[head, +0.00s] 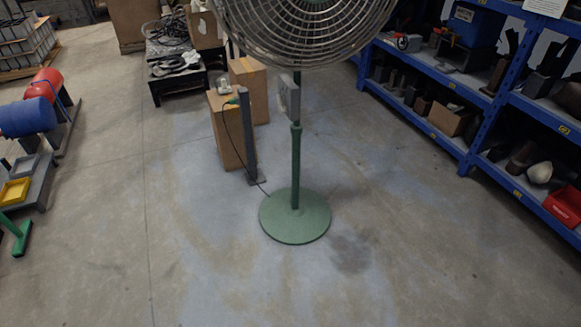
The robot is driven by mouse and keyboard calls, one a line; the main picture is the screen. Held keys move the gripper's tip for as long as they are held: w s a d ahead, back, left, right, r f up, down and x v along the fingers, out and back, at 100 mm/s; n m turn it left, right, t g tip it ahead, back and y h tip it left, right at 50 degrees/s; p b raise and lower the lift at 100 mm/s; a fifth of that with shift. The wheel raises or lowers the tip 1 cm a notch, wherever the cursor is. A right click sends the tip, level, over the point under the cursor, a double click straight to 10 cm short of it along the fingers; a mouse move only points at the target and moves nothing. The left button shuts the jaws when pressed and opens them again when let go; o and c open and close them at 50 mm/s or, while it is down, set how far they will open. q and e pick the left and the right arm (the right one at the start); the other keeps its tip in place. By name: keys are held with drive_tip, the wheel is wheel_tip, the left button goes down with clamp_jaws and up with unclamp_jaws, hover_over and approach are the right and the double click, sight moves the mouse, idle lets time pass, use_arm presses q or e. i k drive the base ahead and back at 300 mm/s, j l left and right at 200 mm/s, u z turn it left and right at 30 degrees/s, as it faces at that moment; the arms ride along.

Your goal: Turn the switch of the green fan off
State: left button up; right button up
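The green fan (295,165) stands upright on the floor in the middle of the head view. Its round green base (295,216) rests flat on the concrete, and its wire-caged head (300,30) is cut off by the top edge. A grey box (289,97), which looks like the switch housing, is fixed to the pole just below the cage. It is seen nearly edge-on, so the switch itself and its position cannot be made out. Neither of my grippers is in view.
A dark post (248,135) with a cable stands left of the fan, against cardboard boxes (226,140). Blue shelving (480,125) with parts lines the right side. Red and blue rolls (28,117) lie at the left. The floor (250,285) before the fan is clear.

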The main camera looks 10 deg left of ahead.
sight(282, 108)
drive_tip(key=i+j, duration=0.25)
drive_tip(key=i, duration=0.2)
drive_tip(key=i+j+u, duration=0.15)
drive_tip(key=i, duration=0.3)
drive_tip(key=i+j, duration=0.25)
drive_tip(key=i, duration=0.25)
drive_tip(key=u, duration=0.05)
